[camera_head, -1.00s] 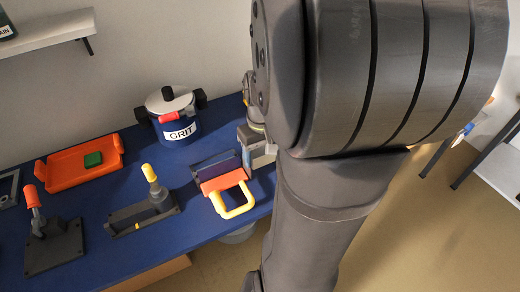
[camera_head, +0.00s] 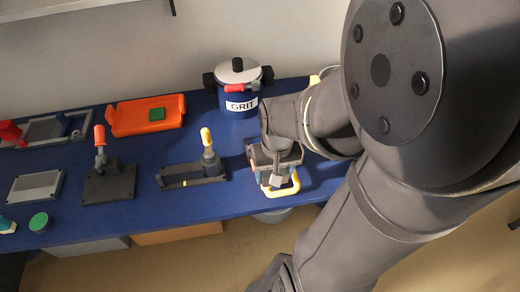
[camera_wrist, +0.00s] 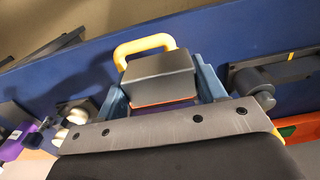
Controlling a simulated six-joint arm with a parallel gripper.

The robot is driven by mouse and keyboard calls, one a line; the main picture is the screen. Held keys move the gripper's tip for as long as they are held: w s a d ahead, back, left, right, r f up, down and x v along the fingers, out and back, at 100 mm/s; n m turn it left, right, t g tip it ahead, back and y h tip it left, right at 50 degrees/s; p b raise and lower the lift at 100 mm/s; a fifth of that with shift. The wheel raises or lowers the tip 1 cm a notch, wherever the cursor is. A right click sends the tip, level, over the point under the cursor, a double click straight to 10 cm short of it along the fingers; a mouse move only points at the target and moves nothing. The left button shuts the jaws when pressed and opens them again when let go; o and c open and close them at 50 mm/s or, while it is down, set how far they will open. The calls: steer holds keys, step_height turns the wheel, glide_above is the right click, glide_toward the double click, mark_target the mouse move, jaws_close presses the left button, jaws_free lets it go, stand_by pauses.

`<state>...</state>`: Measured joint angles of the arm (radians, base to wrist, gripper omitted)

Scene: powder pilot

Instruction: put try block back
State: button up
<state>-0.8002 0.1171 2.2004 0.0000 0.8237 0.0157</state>
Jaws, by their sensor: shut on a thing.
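My gripper (camera_head: 275,168) points down over the fixture with the yellow loop handle (camera_head: 282,192) at the right part of the blue bench. It is shut on a grey block (camera_wrist: 160,78), which I take to be the try block. In the wrist view the block sits between blue-grey side pieces, with the yellow loop (camera_wrist: 145,46) just beyond it and an orange edge at its lower side. The fixture's body is mostly hidden under my gripper. I cannot tell whether the block touches the fixture.
The GRIT pot (camera_head: 238,90) stands close behind my gripper. To the left are a yellow-knobbed lever fixture (camera_head: 195,172), an orange-knobbed lever fixture (camera_head: 108,184) and an orange tray (camera_head: 130,116) with a green block (camera_head: 157,114). The bench's front edge (camera_head: 215,218) is near.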

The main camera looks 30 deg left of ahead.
glide_above(236, 197)
step_height(236, 197, down, 7)
steer(key=shift+r, duration=0.15)
steer(key=shift+f, duration=1.95)
steer(key=o, duration=1.3)
steer(key=shift+f, duration=0.15)
step_height(236, 197, up, 12)
steer(key=shift+r, duration=0.2)
step_height(236, 197, down, 12)
steer(key=shift+f, duration=0.15)
steer(key=shift+r, duration=0.4)
